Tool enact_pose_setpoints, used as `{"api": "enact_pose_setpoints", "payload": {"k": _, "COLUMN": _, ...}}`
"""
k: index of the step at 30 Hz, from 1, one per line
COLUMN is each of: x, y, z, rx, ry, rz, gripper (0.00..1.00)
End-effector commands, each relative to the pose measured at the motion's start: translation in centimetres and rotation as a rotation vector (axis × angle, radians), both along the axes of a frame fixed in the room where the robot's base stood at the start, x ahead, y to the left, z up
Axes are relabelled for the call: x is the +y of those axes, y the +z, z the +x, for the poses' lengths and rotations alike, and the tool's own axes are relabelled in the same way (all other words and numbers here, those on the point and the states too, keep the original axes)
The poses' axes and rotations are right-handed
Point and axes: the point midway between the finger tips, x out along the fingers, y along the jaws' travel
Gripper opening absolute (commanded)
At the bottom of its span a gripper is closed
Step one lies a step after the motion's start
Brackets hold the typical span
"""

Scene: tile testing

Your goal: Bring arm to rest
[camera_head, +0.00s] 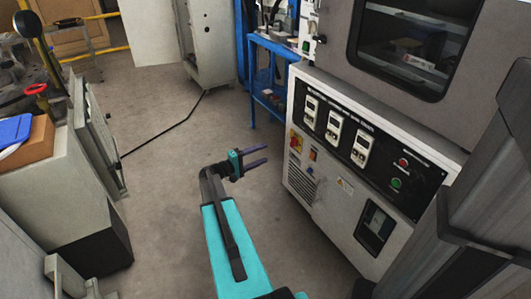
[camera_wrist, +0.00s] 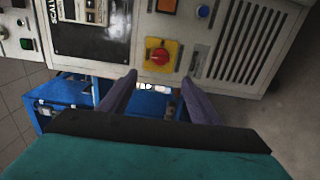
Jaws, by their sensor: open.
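My arm reaches out over the open floor in the head view, with my gripper (camera_head: 267,154) at its end. The two dark fingers are apart, with nothing between them. They point to the right, toward the front of the grey-and-white machine (camera_head: 310,193), and a gap shows between them and it. In the wrist view my gripper (camera_wrist: 165,85) also shows open and empty, with the machine's lower panel (camera_wrist: 215,30) beyond the fingertips.
The machine has a red knob on a yellow plate (camera_wrist: 158,54) and a black control panel (camera_head: 350,140). A blue bench (camera_head: 270,75) stands behind it. A grey cabinet (camera_head: 60,190) stands at left. A black cable (camera_head: 165,132) crosses the floor. The floor around my gripper is clear.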

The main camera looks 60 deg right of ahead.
Motion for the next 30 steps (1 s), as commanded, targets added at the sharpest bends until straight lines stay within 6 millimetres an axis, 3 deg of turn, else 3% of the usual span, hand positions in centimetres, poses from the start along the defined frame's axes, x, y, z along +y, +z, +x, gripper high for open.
{"api": "enact_pose_setpoints", "payload": {"k": 19, "x": 0.4, "y": 0.4, "z": 0.6, "rx": 0.0, "ry": 0.008, "rz": 0.0, "gripper": 0.57}}
{"api": "enact_pose_setpoints", "payload": {"k": 26, "x": 2.9, "y": 1.8, "z": 4.4, "rx": 0.011, "ry": 0.069, "rz": 0.009, "gripper": 0.57}}
{"api": "enact_pose_setpoints", "payload": {"k": 30, "x": 6.0, "y": 2.4, "z": 7.6, "rx": 0.029, "ry": 0.132, "rz": 0.025, "gripper": 0.57}}
